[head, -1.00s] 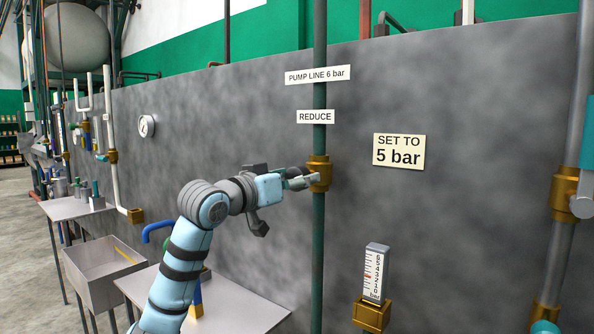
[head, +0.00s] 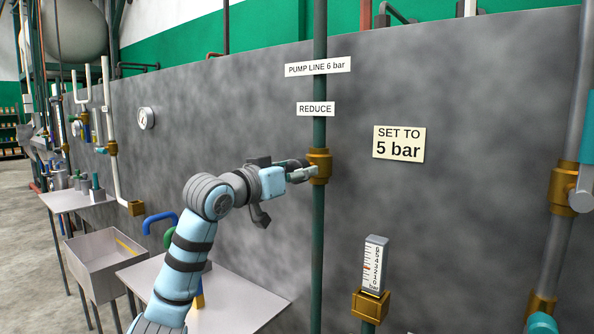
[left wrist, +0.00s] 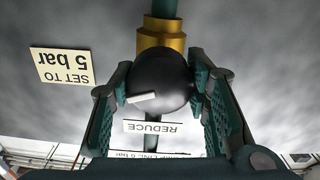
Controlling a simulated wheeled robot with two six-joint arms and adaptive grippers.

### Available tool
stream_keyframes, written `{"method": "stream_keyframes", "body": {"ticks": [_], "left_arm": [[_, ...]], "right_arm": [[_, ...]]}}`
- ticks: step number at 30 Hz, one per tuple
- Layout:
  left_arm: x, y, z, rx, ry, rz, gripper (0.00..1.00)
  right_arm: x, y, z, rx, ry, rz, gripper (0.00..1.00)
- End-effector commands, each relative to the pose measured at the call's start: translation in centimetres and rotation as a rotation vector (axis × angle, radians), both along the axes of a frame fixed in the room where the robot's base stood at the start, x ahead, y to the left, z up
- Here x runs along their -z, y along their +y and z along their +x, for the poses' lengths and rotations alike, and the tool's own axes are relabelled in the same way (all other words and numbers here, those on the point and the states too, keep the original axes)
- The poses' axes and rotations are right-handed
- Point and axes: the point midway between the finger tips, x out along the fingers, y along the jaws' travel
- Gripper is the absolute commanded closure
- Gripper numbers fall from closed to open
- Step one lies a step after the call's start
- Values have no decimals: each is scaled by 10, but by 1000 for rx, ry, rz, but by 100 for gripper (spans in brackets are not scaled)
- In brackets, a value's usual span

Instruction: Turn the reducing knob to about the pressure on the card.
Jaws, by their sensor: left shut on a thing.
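The reducing knob (left wrist: 161,80) is dark and round with a pale pointer bar, in the left wrist view. It sits in front of a brass fitting (head: 319,166) on the green vertical pipe, under the REDUCE label (head: 315,109). My left gripper (head: 308,171) is shut on the knob, with a finger on each side of it in the left wrist view (left wrist: 158,88). The card (head: 399,144) reads SET TO 5 bar. An upright bar scale (head: 375,264) stands lower right in a brass holder; its small red mark is too small to read exactly. My right gripper is not in view.
A label (head: 318,67) above reads PUMP LINE 6 bar. A grey pipe with a brass fitting (head: 562,191) stands at the right. A pale table (head: 240,300) and a grey sink (head: 98,270) are lower left. The grey wall around the card is clear.

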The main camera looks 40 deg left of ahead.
Motion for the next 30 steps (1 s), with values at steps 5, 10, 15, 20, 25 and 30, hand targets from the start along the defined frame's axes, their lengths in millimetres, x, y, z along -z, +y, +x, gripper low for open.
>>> {"method": "stream_keyframes", "body": {"ticks": [5,10,15,20,25,30], "left_arm": [[-3,0,0,0,5,85,85],[-4,0,0,0,9,215,85],[-5,0,0,1,13,373,85],[-5,0,0,2,16,526,85],[-5,0,0,3,20,687,85],[-6,0,0,3,23,849,85]], "right_arm": [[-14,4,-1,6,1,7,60],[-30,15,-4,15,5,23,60],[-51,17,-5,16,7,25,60],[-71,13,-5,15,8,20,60],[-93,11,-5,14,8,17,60],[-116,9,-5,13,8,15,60]]}}
